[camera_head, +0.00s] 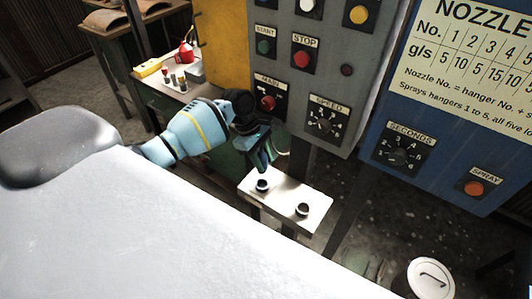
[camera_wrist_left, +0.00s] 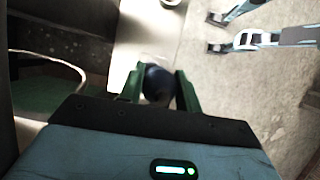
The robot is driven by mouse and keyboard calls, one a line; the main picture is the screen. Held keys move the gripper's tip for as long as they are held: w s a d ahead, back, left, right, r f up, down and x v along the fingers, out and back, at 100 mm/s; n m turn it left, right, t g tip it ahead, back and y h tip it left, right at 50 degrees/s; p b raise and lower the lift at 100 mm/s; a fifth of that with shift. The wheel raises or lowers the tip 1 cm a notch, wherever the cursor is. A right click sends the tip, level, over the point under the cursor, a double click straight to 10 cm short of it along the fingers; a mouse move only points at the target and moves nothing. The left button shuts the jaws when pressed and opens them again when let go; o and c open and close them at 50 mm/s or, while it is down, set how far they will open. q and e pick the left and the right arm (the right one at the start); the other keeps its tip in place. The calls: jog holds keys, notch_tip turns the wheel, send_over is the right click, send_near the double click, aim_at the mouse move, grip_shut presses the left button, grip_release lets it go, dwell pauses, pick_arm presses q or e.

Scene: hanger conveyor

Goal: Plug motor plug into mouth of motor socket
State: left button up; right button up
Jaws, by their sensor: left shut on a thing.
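My left gripper (camera_head: 263,164) is low over a small pale shelf, pointing down. In the left wrist view its green fingers (camera_wrist_left: 159,90) are shut on a dark blue rounded piece, which I take for the motor plug (camera_wrist_left: 157,84). In the head view a dark round piece (camera_head: 262,186) sits on the shelf just below the fingertips; it looks like the same one. A second dark round fitting with a pale rim (camera_head: 303,210) is farther right on the shelf, perhaps the motor socket; its mouth is unclear. My right gripper is not in view.
The pale shelf (camera_head: 285,198) is otherwise bare. A grey control panel (camera_head: 318,75) with buttons and knobs stands close behind my left gripper. A blue nozzle cabinet (camera_head: 440,150) is at right. A white lidded can (camera_head: 431,280) stands at lower right.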

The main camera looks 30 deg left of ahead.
pick_arm(q)
jog(key=shift+w+a+f, duration=0.15)
jog(key=shift+a+f, duration=0.05)
jog(key=shift+a, duration=0.05)
jog(key=shift+f, duration=0.1)
